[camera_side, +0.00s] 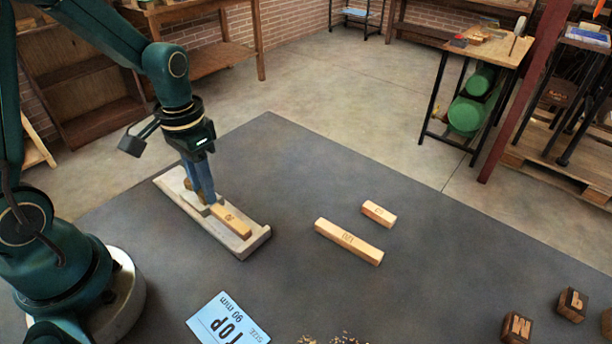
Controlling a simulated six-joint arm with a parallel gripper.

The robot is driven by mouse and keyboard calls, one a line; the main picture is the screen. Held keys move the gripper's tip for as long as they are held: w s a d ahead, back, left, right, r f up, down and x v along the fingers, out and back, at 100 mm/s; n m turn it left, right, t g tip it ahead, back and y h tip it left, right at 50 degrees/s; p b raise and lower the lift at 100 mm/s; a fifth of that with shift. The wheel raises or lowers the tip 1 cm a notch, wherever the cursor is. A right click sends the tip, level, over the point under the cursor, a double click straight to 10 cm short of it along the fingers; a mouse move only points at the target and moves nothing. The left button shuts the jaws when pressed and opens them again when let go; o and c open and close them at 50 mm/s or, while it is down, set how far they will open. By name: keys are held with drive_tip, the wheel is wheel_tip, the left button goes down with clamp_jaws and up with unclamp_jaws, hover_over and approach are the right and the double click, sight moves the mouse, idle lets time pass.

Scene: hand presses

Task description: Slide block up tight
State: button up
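A pale channel-shaped tray (255,243) lies on the dark table, with a raised lip at its near end. A light wooden block (232,221) with a dark marking lies along the channel in its near half. My gripper (205,199) points down into the tray at the far end of this block. Its blue fingers look close together, and their gap is hard to see. A brown piece (190,185) shows behind the fingers, partly hidden. I cannot tell whether the fingers touch the block or the brown piece.
A long marked wooden block (348,242) and a short one (379,213) lie to the right. A light blue size card (228,320) lies at the front. Dark letter blocks (517,327) stand at the lower right.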

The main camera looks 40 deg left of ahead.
idle(0.3)
drive_tip(key=shift+r, duration=2.6)
